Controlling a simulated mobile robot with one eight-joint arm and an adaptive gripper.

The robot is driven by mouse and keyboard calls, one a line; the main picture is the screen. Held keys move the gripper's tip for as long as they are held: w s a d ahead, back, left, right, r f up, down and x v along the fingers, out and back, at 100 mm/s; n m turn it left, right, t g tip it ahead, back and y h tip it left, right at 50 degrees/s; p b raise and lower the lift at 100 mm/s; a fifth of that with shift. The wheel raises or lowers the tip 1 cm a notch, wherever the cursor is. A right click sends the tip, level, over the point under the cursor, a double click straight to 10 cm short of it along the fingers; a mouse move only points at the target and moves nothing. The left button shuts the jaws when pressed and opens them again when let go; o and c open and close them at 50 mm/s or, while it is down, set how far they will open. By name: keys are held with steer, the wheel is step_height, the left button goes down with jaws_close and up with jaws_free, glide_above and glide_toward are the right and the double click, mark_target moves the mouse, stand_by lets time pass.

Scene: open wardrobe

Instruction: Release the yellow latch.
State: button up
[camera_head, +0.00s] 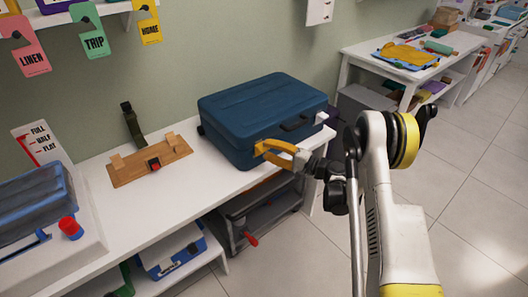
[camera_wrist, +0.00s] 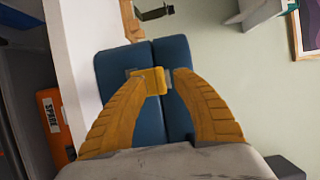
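A closed blue suitcase (camera_head: 240,108) lies flat on the white table, with its handle side facing my arm. My gripper (camera_head: 260,149) is in front of that side, left of the dark handle (camera_head: 298,122). In the wrist view, the yellow latch (camera_wrist: 150,82) sits across the seam of the blue suitcase (camera_wrist: 115,95). My gripper's two yellow-orange fingers (camera_wrist: 160,74) are apart, one on each side of the latch. The left fingertip overlaps the latch's edge in the picture; I cannot tell whether it touches. The latch is hidden behind my gripper in the head view.
A wooden board (camera_head: 148,163) with a red-and-black part lies left of the suitcase. A device with a red knob (camera_head: 71,227) stands at the near left. A lower shelf (camera_head: 185,265) holds boxes. The floor (camera_head: 470,190) at the right is clear.

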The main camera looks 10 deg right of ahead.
steer(key=shift+x, duration=0.9)
jaws_close()
steer(key=shift+s+d+f+n+t+y, duration=0.15)
steer(key=shift+s+f+n+t+y, duration=0.1)
steer(key=shift+n+t+y, duration=0.25)
steer(key=shift+s+d+f+n+t+y, duration=0.2)
steer(key=shift+t+y, duration=0.2)
steer(key=shift+y, duration=0.3)
jaws_free()
steer(key=shift+a, duration=0.1)
